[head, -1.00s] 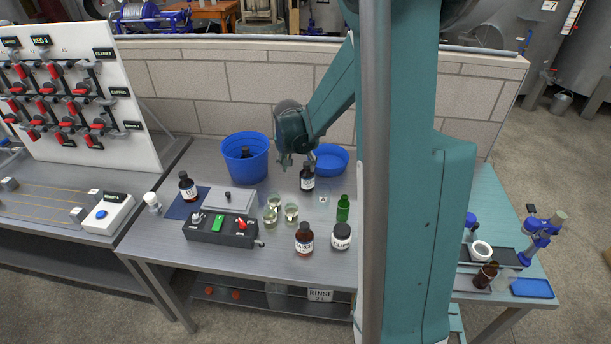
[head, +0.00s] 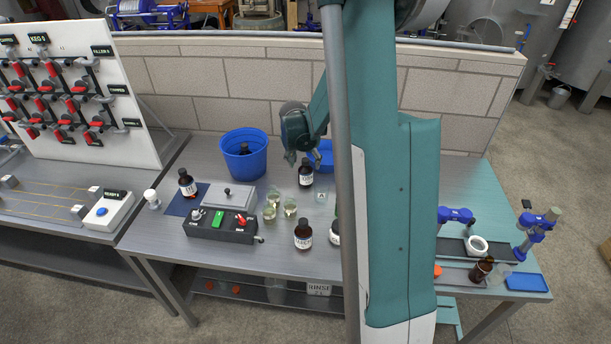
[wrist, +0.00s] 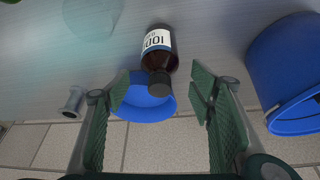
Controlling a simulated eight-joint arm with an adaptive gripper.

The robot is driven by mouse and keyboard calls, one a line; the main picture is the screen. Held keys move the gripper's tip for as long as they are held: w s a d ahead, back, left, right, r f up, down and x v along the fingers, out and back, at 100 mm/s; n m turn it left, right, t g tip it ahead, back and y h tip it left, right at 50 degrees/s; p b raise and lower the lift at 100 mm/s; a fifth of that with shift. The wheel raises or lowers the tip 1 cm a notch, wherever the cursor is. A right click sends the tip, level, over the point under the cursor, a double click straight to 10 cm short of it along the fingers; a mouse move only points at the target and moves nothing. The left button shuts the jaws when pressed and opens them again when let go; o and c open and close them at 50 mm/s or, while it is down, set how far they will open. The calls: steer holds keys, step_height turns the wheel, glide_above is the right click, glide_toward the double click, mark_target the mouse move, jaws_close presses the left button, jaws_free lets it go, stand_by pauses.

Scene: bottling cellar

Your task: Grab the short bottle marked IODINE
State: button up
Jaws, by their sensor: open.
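A dark brown bottle with a black cap and a white label (head: 306,174) stands on the workbench, just below and right of my gripper (head: 293,160). In the wrist view the bottle (wrist: 157,41) has a label whose visible letters read "IODI". Its black cap (wrist: 160,84) appears between my two open fingertips (wrist: 161,88). Nothing is held. I cannot tell from these frames whether the bottle is within finger depth.
A blue bucket (head: 243,162) stands left of the bottle, and a blue bowl (head: 324,150) sits behind it. Glass beakers (head: 289,206) and another brown bottle (head: 303,235) stand nearer the front. My arm hides part of the bench on the right.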

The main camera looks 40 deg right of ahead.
mark_target(307, 169)
steer(key=shift+x, duration=1.1)
steer(key=shift+b+x, duration=0.4)
steer(key=shift+x, duration=2.2)
steer(key=shift+c, duration=0.4)
steer(key=c, duration=1.2)
